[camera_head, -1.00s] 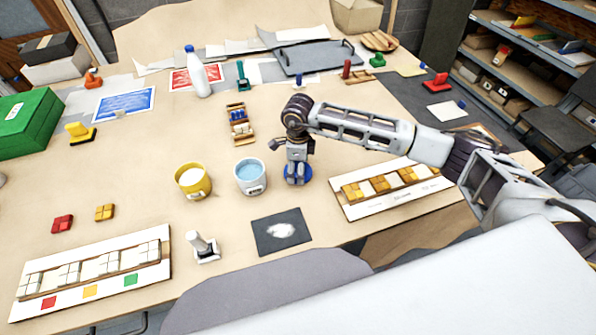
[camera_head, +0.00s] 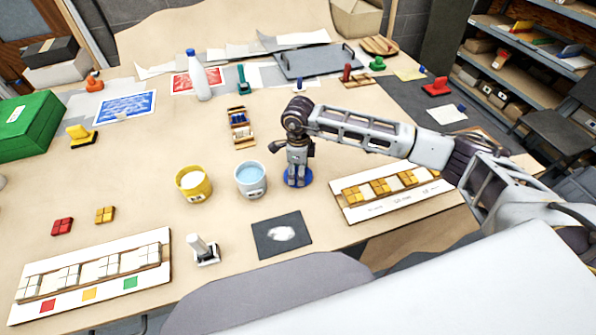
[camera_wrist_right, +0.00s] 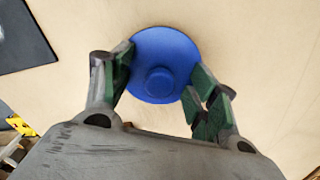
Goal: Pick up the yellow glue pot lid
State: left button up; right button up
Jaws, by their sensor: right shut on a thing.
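My right gripper (camera_head: 297,178) points down at the table and is shut on a round blue lid (camera_head: 306,181). In the right wrist view the blue lid (camera_wrist_right: 182,48) with its round knob sits between the two green-padded fingers (camera_wrist_right: 163,85). I cannot tell whether it still touches the table. A yellow pot (camera_head: 195,187) with white contents stands open to the left of the gripper. A light blue pot (camera_head: 250,179) stands open between them. I see no yellow lid. My left gripper is not in view.
A dark mat (camera_head: 268,240) with a white patch lies in front. A tile panel (camera_head: 360,203) is close on the right, another (camera_head: 45,309) at front left. A white-handled tool (camera_head: 203,249) stands near the front edge. A small wooden tray (camera_head: 233,139) is behind the pots.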

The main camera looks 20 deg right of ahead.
jog(key=shift+d+r, duration=0.1)
jog(key=shift+d, duration=0.05)
jog(key=c, duration=0.4)
notch_tip(320, 180, up, 7)
jog(key=shift+w+r+b, duration=0.1)
jog(key=shift+r+b, duration=0.05)
jog(key=shift+b, duration=0.45)
grip_shut()
jog(key=shift+r, duration=0.95)
